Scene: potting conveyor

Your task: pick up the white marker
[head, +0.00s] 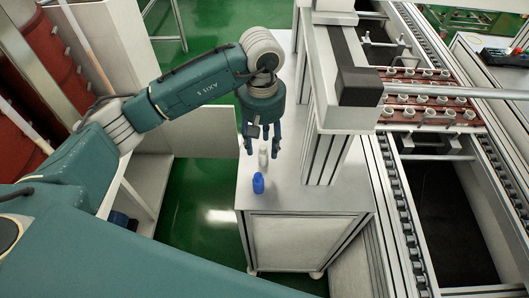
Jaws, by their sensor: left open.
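A small white upright object (263,158), which looks like the white marker, stands on the light grey cabinet top (285,192). My left gripper (262,151) points down over it with its fingers spread open. The white object shows between the fingers, close to their tips; I cannot tell whether any finger touches it. Its upper part is partly hidden by the gripper. My right gripper is not in view.
A small blue object (258,184) stands just in front of the white one. A grey machine column (325,158) rises close on the right. Beyond it runs a conveyor with a reddish tray (396,116) of small white pots.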

